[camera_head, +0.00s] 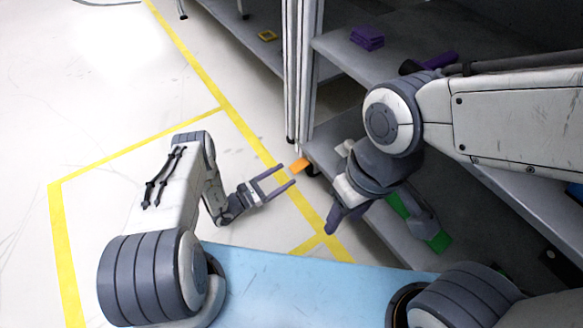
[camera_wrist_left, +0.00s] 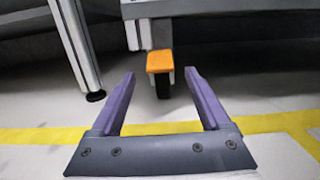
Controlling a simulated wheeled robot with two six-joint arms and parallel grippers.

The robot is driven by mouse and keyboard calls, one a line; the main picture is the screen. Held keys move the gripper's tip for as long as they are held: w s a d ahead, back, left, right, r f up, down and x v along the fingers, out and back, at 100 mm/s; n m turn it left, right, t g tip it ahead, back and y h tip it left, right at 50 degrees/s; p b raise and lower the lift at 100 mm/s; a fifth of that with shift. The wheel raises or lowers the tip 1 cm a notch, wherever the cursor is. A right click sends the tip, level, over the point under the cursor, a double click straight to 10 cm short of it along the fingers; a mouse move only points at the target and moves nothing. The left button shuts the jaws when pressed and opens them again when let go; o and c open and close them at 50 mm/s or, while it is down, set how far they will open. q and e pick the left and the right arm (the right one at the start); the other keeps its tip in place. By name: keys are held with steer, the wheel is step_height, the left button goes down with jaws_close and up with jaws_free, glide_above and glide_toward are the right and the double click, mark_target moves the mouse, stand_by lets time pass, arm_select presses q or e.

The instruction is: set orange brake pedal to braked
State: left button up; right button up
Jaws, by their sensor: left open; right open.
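The orange brake pedal (camera_head: 300,165) sits low at the foot of the grey shelf unit in the head view. In the left wrist view the orange pedal (camera_wrist_left: 160,61) is above a dark caster wheel (camera_wrist_left: 163,86), straight ahead between my finger lines. My left gripper (camera_head: 287,174) is open and empty, its fingertips pointing at the pedal and a short way from it. The same gripper (camera_wrist_left: 160,76) shows its two purple fingers spread in the left wrist view. My right gripper (camera_head: 385,225) hangs over the lower shelf; its fingers are partly hidden by the wrist.
A grey shelf unit (camera_head: 340,60) with upright posts (camera_head: 297,75) stands beside the pedal. Purple parts (camera_head: 367,38) lie on a shelf and a green part (camera_head: 438,242) lies lower. Yellow lines (camera_head: 200,80) mark the floor, which is clear at left.

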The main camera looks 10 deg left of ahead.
arm_select(q)
steer(key=p+v, duration=0.1)
steer(key=v, duration=0.4)
steer(key=shift+s+a, duration=0.2)
steer(key=shift+s, duration=0.15)
arm_select(e)
step_height(320, 180, up, 2)
steer(key=shift+r, duration=0.1)
